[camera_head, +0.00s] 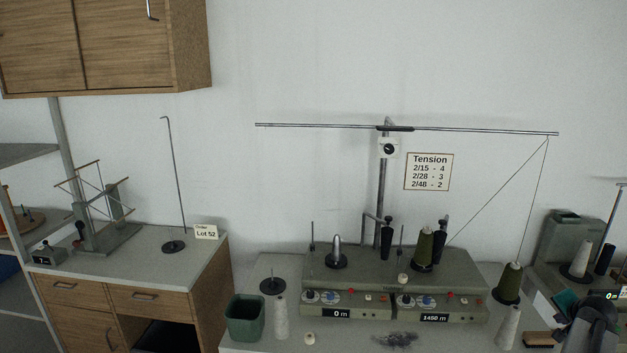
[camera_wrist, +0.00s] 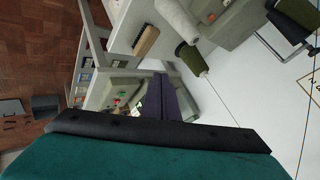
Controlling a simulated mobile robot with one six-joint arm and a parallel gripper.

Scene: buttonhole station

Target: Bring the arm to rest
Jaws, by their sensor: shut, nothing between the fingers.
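My gripper (camera_wrist: 168,85) shows in the wrist view as dark fingers closed together beyond a black bar and teal body. Nothing is between the fingers. In the head view, a dark part of my arm (camera_head: 592,322) shows at the lower right corner, in front of the right end of the bench. My fingertips cannot be made out clearly there. In the wrist view the room appears tilted, with the benches beyond the fingers.
The winding machine (camera_head: 395,275) stands on the middle bench, with an olive cone (camera_head: 510,282), a white cone (camera_head: 508,328) and a brush (camera_head: 539,340) near my arm. A thread runs up to the overhead rod (camera_head: 480,131). A green bin (camera_head: 245,317) stands at left.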

